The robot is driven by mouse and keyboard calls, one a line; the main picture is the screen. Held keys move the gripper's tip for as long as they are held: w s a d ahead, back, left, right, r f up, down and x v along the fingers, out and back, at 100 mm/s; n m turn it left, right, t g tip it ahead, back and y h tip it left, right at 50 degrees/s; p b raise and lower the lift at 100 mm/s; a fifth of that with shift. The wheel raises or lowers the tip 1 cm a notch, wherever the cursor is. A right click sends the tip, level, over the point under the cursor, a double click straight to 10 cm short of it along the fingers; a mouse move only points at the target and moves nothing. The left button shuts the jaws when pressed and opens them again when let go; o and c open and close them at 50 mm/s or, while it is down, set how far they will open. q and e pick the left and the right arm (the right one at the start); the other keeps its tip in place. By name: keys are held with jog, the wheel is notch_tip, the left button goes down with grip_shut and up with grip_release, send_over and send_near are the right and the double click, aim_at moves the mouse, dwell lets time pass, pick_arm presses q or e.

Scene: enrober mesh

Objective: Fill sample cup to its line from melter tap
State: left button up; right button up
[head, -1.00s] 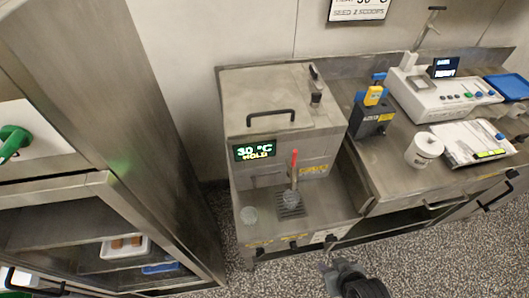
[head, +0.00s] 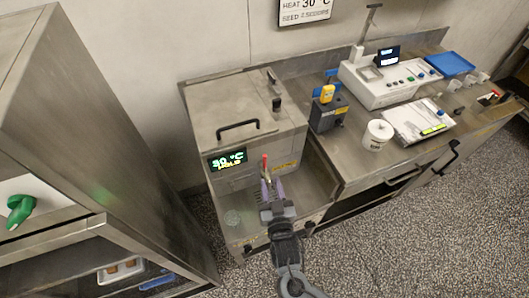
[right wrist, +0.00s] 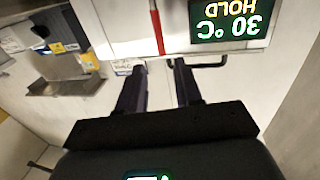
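The grey melter (head: 240,125) stands at the back with a lit display reading 30 °C and HOLD. Its tap has a red lever (head: 265,162) on the front, which also shows in the right wrist view (right wrist: 157,28). My right gripper (head: 266,180) is in front of the tap. In the right wrist view its two fingers (right wrist: 160,68) are apart with nothing between them, and the red lever is beyond them. The area under the tap is hidden by my gripper. My left gripper is out of view.
Right of the melter, the steel bench (head: 350,170) holds a dark device with a yellow top (head: 327,97), a white tub (head: 377,134), a clipboard (head: 418,122), a white instrument (head: 390,80) and a blue tray (head: 450,64). A steel cabinet (head: 90,120) stands at left.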

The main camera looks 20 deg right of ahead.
aim_at(265, 160)
jog(key=w, duration=0.3)
jog(key=w+d, duration=0.1)
jog(key=w, duration=0.3)
jog(key=w+d, duration=0.1)
jog(key=w, duration=0.2)
jog(key=shift+w+r+b, duration=0.1)
jog(key=shift+w+b, duration=0.1)
jog(key=shift+b, duration=0.15)
grip_shut()
